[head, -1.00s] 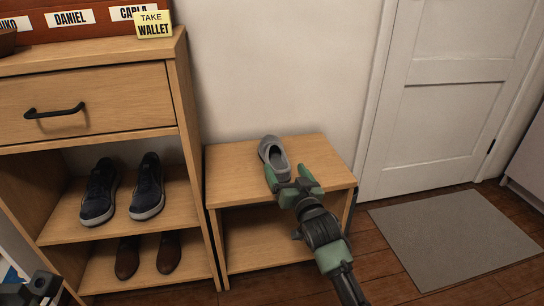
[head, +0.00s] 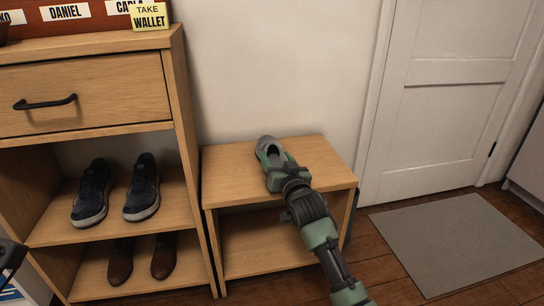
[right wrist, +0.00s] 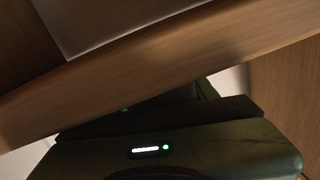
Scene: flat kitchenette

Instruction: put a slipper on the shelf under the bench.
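A grey slipper (head: 267,143) lies on the top of the wooden bench (head: 232,160), towards the back wall. My right gripper (head: 274,160) reaches over the bench top and is at the slipper, covering its near part. Its fingers overlap the slipper, and I cannot tell whether they are closed on it. The right wrist view shows the gripper's body (right wrist: 170,150) and a wooden edge, with the slipper hidden. The open shelf (head: 260,238) under the bench looks empty where it shows. A dark part at the left edge may be my left gripper (head: 9,252); its fingers are not clear.
A wooden cabinet (head: 187,170) stands left of the bench, holding dark sneakers (head: 142,188) and brown shoes (head: 120,262) on its shelves. A grey mat (head: 455,240) lies on the floor at right, before a white door (head: 440,110).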

